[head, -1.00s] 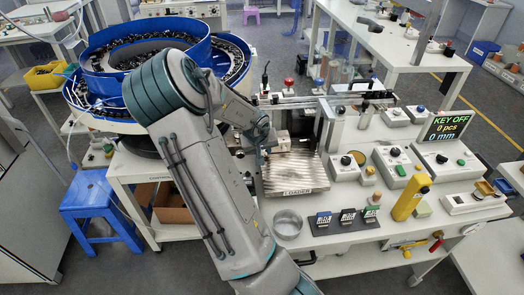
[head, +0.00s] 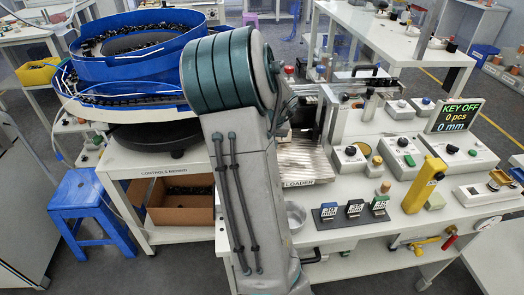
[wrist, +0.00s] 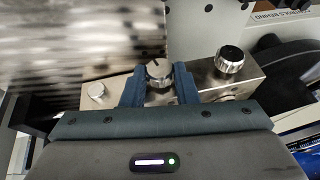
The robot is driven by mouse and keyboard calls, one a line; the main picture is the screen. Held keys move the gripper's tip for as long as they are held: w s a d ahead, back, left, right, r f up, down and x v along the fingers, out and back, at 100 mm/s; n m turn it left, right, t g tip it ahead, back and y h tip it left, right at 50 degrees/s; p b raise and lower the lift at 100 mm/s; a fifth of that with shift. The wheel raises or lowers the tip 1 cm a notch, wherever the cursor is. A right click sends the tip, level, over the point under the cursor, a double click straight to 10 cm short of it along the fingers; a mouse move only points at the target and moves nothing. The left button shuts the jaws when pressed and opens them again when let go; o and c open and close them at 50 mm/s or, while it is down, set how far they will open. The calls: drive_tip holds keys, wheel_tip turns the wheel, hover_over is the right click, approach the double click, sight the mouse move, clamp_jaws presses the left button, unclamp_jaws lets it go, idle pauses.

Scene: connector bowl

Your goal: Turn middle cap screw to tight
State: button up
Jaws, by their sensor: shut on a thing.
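In the wrist view, the middle cap screw (wrist: 157,69) is a round silver cap with a dark line on its top. My gripper (wrist: 159,82) is shut on the middle cap screw, with one blue finger on each side. The finger tips hide part of its lower sides. In the head view, my arm hides the gripper and the screws.
The ridged metal loader plate (head: 303,163) lies close to my arm. A large blue feeder bowl (head: 95,60) stands at the left. Control boxes, a yellow block (head: 425,186) and a metal cup (head: 296,217) stand on the white bench.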

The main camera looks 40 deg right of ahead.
drive_tip(key=f+t+y+b, duration=0.1)
drive_tip(key=b, duration=0.2)
drive_tip(key=shift+s+d+b, duration=0.1)
drive_tip(key=shift+d+b, duration=0.05)
drive_tip(key=shift+b, duration=0.25)
drive_tip(key=shift+r+m+t+y+b, duration=0.15)
drive_tip(key=shift+m+t+y+b, duration=0.15)
drive_tip(key=shift+y+b, duration=0.65)
drive_tip(key=shift+r+b, duration=0.15)
drive_tip(key=shift+b, duration=0.55)
drive_tip(key=o, duration=1)
drive_tip(key=shift+s+r, duration=0.1)
drive_tip(key=shift+r, duration=0.05)
